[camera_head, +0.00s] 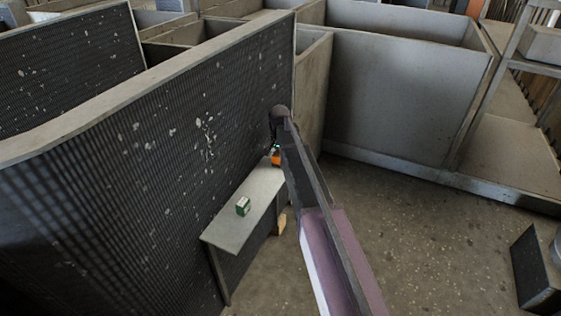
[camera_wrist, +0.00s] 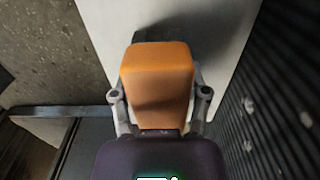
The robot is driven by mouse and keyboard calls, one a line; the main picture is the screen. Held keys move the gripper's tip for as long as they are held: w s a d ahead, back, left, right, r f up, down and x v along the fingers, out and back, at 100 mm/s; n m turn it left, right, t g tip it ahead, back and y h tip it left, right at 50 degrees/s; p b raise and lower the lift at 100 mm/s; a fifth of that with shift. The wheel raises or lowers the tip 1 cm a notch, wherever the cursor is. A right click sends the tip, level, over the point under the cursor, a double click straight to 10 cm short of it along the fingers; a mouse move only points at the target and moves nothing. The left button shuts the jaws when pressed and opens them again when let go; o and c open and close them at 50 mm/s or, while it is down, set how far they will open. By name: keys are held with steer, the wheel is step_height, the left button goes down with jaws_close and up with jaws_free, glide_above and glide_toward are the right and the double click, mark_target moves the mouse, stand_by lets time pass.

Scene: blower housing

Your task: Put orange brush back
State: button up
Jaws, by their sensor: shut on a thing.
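The orange brush (camera_wrist: 157,85) is between the two fingers of my gripper (camera_wrist: 160,97) in the wrist view, and the gripper is shut on it. A dark patch at the brush's far end may be bristles or shadow; I cannot tell which. In the head view, a small part of the orange brush (camera_head: 276,160) shows at the far end of the narrow grey table (camera_head: 232,229), beside my arm. My gripper is mostly hidden behind my arm there. I cannot tell whether the brush touches the tabletop.
A small green box (camera_head: 243,206) stands on the table's near half. A tall dark ribbed partition (camera_head: 190,140) runs along the table's left side. A yellowish block (camera_head: 282,223) shows below the table's right edge. Speckled floor (camera_head: 430,240) is open to the right.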

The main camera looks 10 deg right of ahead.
steer(key=shift+f, duration=0.1)
steer(key=o, duration=1)
steer(key=shift+r, duration=0.25)
step_height(320, 180, up, 12)
steer(key=p, duration=1.2)
steer(key=shift+f, duration=0.1)
steer(key=shift+s, duration=0.15)
steer(key=s+n, duration=0.2)
steer(key=s, duration=0.7)
steer(key=s+n, duration=0.2)
steer(key=s, duration=0.8)
steer(key=s+n, duration=0.3)
steer(key=s, duration=0.6)
steer(key=shift+s+d, duration=0.2)
steer(key=shift+s, duration=0.2)
